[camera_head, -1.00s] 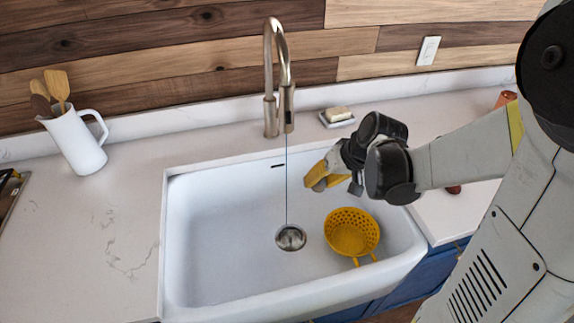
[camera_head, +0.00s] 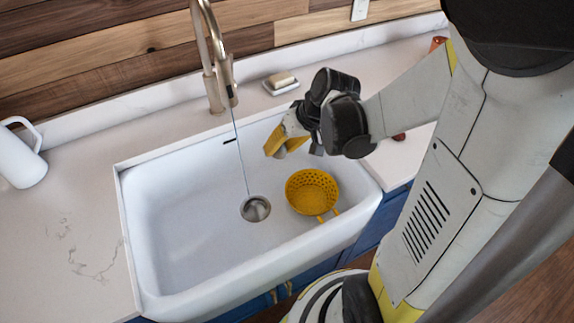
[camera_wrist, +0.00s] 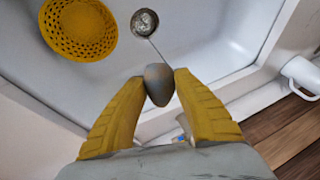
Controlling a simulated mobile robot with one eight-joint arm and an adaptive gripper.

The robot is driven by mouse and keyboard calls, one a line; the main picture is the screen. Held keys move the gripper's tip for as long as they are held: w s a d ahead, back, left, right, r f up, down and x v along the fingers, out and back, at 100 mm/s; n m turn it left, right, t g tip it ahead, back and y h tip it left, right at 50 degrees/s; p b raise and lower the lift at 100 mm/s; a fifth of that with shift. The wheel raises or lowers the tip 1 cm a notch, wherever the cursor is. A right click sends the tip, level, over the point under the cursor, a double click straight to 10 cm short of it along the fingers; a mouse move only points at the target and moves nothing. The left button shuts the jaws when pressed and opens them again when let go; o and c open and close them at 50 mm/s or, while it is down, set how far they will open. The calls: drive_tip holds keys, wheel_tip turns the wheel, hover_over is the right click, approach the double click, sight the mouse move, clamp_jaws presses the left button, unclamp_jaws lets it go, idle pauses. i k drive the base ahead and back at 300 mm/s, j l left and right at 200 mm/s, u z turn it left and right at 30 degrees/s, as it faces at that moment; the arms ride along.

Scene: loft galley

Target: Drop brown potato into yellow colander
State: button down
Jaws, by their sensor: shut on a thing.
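My gripper (camera_head: 282,147) has yellow fingers and hangs over the back right of the white sink. In the wrist view my gripper (camera_wrist: 160,78) is shut on the potato (camera_wrist: 158,85), a smooth egg-shaped thing that looks greyish brown. In the head view the potato is mostly hidden by the fingers. The yellow colander (camera_head: 312,192) sits upright on the right part of the sink floor, its handle toward the front. In the head view it is below the gripper and slightly right. In the wrist view the colander (camera_wrist: 78,30) is at upper left, apart from the potato, and looks empty.
The tall faucet (camera_head: 215,65) rises behind the sink, with a thin stream falling to the drain (camera_head: 255,208). A soap dish (camera_head: 281,84) stands at the back. A reddish-brown thing (camera_head: 399,137) is partly hidden behind my arm. A white pitcher (camera_head: 22,155) is at left.

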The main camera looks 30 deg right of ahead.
sight(309, 193)
drive_tip(key=k+l+u, duration=0.1)
drive_tip(key=l+u, duration=0.25)
drive_tip(key=k+l+u, duration=0.2)
drive_tip(key=u, duration=0.15)
drive_tip(key=k+l+u, duration=0.15)
drive_tip(key=u, duration=0.2)
